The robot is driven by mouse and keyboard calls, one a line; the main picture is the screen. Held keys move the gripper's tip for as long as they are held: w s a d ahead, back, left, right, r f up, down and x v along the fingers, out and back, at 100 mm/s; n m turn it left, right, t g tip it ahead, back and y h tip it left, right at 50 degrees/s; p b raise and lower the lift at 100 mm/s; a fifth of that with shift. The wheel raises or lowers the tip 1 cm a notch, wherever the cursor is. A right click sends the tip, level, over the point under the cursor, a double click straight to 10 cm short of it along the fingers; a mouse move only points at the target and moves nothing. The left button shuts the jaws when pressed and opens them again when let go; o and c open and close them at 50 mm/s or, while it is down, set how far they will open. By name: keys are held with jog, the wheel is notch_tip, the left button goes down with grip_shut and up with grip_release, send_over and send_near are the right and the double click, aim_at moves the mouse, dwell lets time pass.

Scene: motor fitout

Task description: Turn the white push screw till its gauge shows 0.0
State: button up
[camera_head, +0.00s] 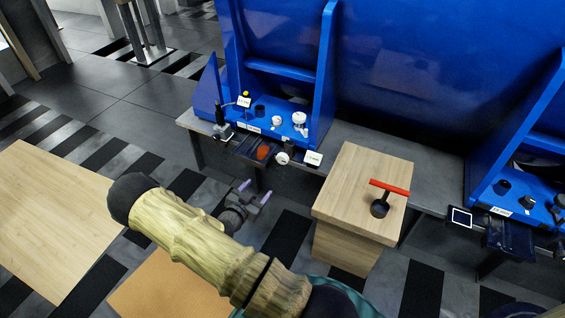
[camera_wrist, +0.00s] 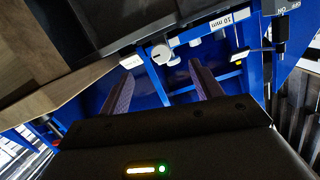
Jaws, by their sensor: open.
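A small round white knob (camera_head: 282,158), which looks like the push screw, sits at the front edge of the blue station. A small white plate (camera_head: 313,158), perhaps its gauge, is right of it; its reading is too small to tell. In the wrist view the white knob (camera_wrist: 161,54) lies ahead between my finger tips, with a white plate (camera_wrist: 131,61) to its left. My gripper (camera_head: 255,191) is open and empty, in front of and below the station in the head view. Its fingers (camera_wrist: 161,72) are apart from the knob.
White knobs (camera_head: 299,118) stand on the blue station (camera_head: 318,95). A dark tray (camera_head: 244,148) with something orange is left of the push screw. A wooden block (camera_head: 350,170) to the right carries a red-handled tool (camera_head: 389,187). A second blue station (camera_head: 510,150) is farther right.

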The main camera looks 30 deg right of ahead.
aim_at(281, 161)
jog(key=shift+s+d+f+t+h, duration=0.1)
jog(key=shift+s+d+t+h, duration=0.15)
jog(key=shift+h, duration=0.3)
jog(key=shift+s+d+f+t+h, duration=0.15)
jog(key=shift+t+h, duration=0.1)
jog(key=shift+h, duration=0.3)
jog(key=shift+w+r, duration=0.1)
jog(key=b+x, duration=0.6)
jog(key=x, duration=1)
jog(key=shift+w+d+b, duration=0.1)
jog(key=shift+b, duration=0.2)
jog(key=shift+w+d, duration=0.3)
jog(key=shift+d, duration=0.2)
jog(key=c, duration=1)
